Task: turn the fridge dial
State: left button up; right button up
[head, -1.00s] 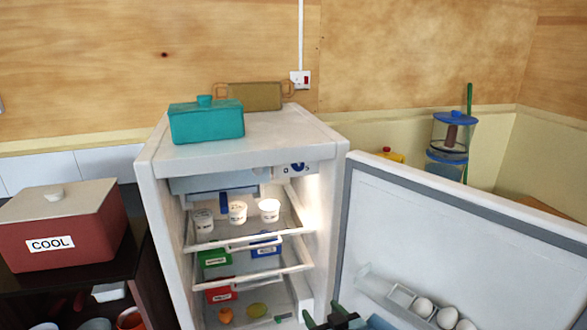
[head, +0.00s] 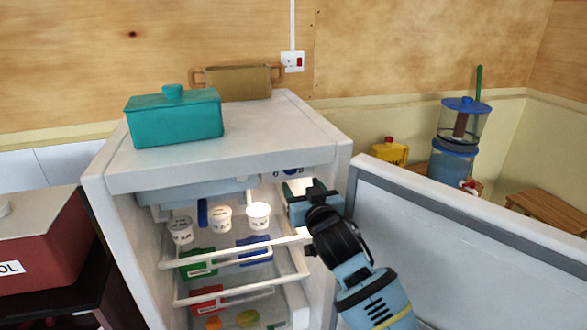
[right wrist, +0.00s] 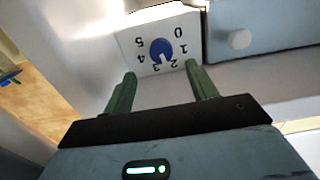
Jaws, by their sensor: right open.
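The blue fridge dial (right wrist: 161,49) sits on a white panel numbered 0 to 5, which appears upside down in the right wrist view. Its white mark points toward the 2 and 3 side; the exact setting is hard to tell. In the head view the dial (head: 291,171) is a small blue spot under the front edge of the fridge top, partly cut off. My right gripper (head: 306,190) is open in the upper right of the fridge (head: 222,174). In the right wrist view its green fingers (right wrist: 160,69) stand apart, just short of the dial, touching nothing visible. My left gripper is out of view.
The fridge door (head: 460,235) stands open to the right of my right arm. Shelves with white cups (head: 221,219) lie below and left of the gripper.

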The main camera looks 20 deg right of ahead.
aim_at(293, 173)
jog(key=shift+w+a, duration=0.2)
jog(key=shift+w, duration=3.55)
jog(key=shift+c, duration=0.2)
jog(key=c, duration=1)
